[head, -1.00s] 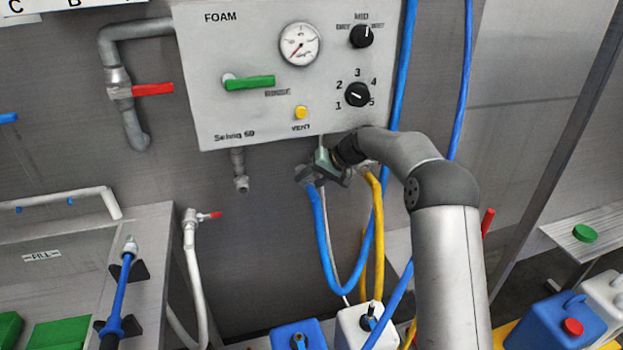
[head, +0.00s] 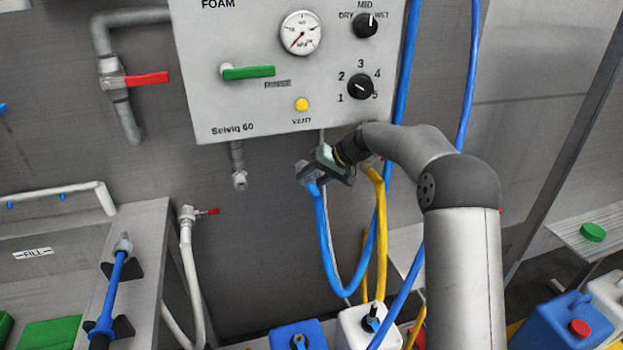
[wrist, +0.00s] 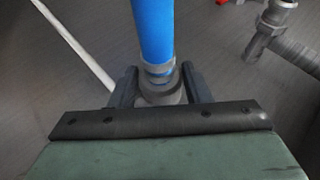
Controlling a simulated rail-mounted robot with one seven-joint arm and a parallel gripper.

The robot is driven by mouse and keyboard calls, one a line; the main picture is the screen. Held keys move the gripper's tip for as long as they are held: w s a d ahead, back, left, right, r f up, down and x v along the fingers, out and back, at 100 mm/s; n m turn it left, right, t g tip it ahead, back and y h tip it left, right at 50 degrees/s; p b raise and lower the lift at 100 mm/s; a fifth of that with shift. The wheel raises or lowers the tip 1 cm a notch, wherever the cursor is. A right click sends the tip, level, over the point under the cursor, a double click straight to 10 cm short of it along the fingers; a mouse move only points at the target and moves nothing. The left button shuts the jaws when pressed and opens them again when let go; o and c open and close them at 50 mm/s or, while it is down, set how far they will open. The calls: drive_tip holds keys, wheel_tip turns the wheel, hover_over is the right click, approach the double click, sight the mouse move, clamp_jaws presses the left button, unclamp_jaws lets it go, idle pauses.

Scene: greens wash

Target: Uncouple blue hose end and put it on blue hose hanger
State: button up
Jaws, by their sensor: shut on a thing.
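The blue hose end (wrist: 158,85) is a grey collar on the blue hose (wrist: 153,30), and it sits between the two fingers of my gripper (wrist: 160,88) in the wrist view. In the head view my gripper (head: 309,174) is shut on it just below the foam panel (head: 285,110). The blue hose (head: 324,235) hangs from there in a loop. A grey pipe stub (head: 238,165) hangs under the panel to the left and looks apart from the hose end. Whether the hose end is still coupled to anything is hidden. I cannot identify the blue hose hanger.
A yellow hose (head: 381,230) hangs close to the right of the blue one. A blue canister (head: 285,338) and a white canister (head: 355,328) stand below. A white pipe with a red valve (head: 190,225) is at the left.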

drive_tip(key=shift+d+f, duration=0.1)
drive_tip(key=shift+d, duration=0.05)
idle(0.8)
drive_tip(key=shift+w+a+p, duration=0.3)
drive_tip(key=shift+w+p, duration=0.2)
drive_tip(key=shift+w, duration=0.15)
idle(0.7)
drive_tip(key=shift+r, duration=0.2)
drive_tip(key=shift+w+r+p, duration=0.15)
drive_tip(key=shift+r+p, duration=0.15)
drive_tip(key=shift+p, duration=0.15)
drive_tip(key=shift+a+r, duration=0.2)
drive_tip(key=shift+r, duration=0.1)
drive_tip(key=shift+f+b, duration=0.25)
drive_tip(key=shift+b, duration=0.15)
drive_tip(key=shift+s+d+f+b, duration=0.1)
drive_tip(key=shift+s+f+b, duration=0.1)
drive_tip(key=shift+b, duration=0.15)
drive_tip(key=shift+s+d+f+b, duration=0.1)
drive_tip(key=shift+s+d+b, duration=0.15)
drive_tip(key=shift+s+b, duration=0.3)
drive_tip(key=shift+s+f, duration=0.1)
drive_tip(key=shift+f, duration=0.2)
